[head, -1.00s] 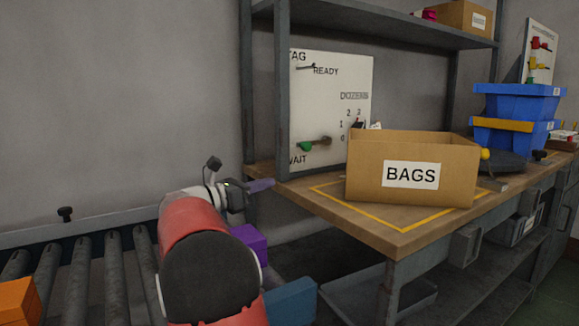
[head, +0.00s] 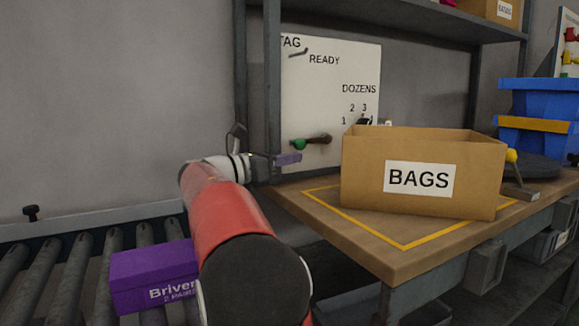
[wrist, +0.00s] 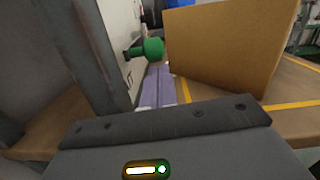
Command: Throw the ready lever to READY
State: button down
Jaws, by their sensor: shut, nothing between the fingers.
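The ready lever, with a green knob (head: 299,144) on a dark arm, sits low on the white panel (head: 325,100). It lies roughly level, knob to the left. The word READY is printed high on the panel. In the wrist view the green knob (wrist: 153,47) is just ahead and slightly left of the fingers. My gripper (head: 288,159) has purple-grey fingers, shut and empty, just below the knob in the head view. The fingers (wrist: 155,88) are together in the wrist view. Whether they touch the knob I cannot tell.
A cardboard BAGS box (head: 470,180) stands on the bench right of the panel. A grey shelf post (head: 273,90) stands left of the lever, close to my gripper. A purple box (head: 150,270) lies on the roller conveyor (head: 85,255).

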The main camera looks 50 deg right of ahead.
dwell(0.3)
jog(key=shift+a+r+y+p, duration=0.1)
jog(key=shift+r+y+p, duration=0.3)
jog(key=shift+p, duration=0.75)
jog(key=shift+r+t+p, duration=0.2)
jog(key=shift+t+p, duration=0.1)
jog(key=shift+p, duration=0.05)
jog(key=shift+a+r+y+p, duration=0.1)
jog(key=shift+r+y+p, duration=0.45)
jog(key=shift+p, duration=0.7)
jog(key=shift+t+y, duration=0.3)
jog(key=shift+y, duration=0.15)
jog(key=shift+s+d+r+p, duration=0.1)
jog(key=shift+d+r+p, duration=0.25)
jog(key=shift+r+p, duration=1.1)
jog(key=shift+s+d+r+p, duration=0.1)
jog(key=shift+d+r+p, duration=0.25)
jog(key=shift+r+p, duration=1.05)
jog(key=shift+s+d+r+p, duration=0.1)
jog(key=shift+d+r+p, duration=0.25)
jog(key=shift+r+p, duration=1.05)
jog(key=shift+f, duration=0.2)
jog(key=shift+f, duration=0.1)
